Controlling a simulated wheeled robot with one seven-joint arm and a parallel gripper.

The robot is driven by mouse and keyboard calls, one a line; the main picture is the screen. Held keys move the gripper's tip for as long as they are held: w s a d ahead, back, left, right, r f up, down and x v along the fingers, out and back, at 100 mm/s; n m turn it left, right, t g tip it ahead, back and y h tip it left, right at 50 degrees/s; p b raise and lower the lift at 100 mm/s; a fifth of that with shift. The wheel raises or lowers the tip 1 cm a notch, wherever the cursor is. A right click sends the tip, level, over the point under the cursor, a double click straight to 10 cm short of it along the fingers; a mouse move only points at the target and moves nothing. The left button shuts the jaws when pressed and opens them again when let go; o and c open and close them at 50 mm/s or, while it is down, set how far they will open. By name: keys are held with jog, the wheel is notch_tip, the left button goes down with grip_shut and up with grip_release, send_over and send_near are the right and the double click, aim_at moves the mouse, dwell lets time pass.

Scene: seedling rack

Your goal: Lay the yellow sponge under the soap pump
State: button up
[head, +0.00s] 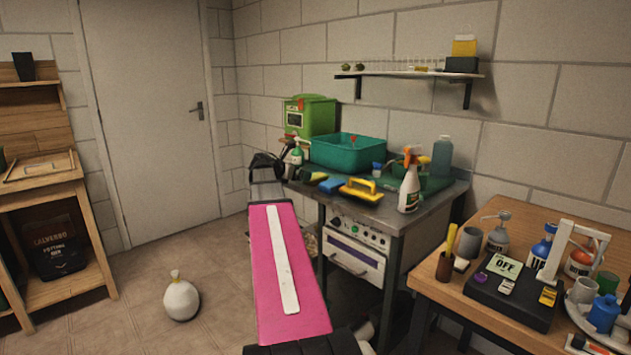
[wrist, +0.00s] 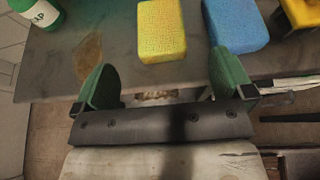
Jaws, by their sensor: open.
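The yellow sponge (wrist: 161,30) lies flat on the grey worktop, just beyond my gripper (wrist: 166,85) in the wrist view. My gripper is open, its two green fingers spread wide, with nothing between them. The soap pump (wrist: 40,13), a green bottle with a white label ending in "AP", is partly in view at the upper left, apart from the sponge. In the head view a green-and-white bottle (head: 297,154) stands at the worktop's left end and looks like this pump. The sponge is small there and hard to make out.
A blue sponge (wrist: 239,24) lies close right of the yellow one. A teal basin (head: 348,153) is behind. Bare worktop with a brown stain lies between pump and yellow sponge.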

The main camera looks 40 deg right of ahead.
aim_at(314, 176)
jog(key=x, duration=0.8)
jog(key=shift+d, duration=0.25)
jog(key=c, duration=1.1)
jog(key=shift+o, duration=0.2)
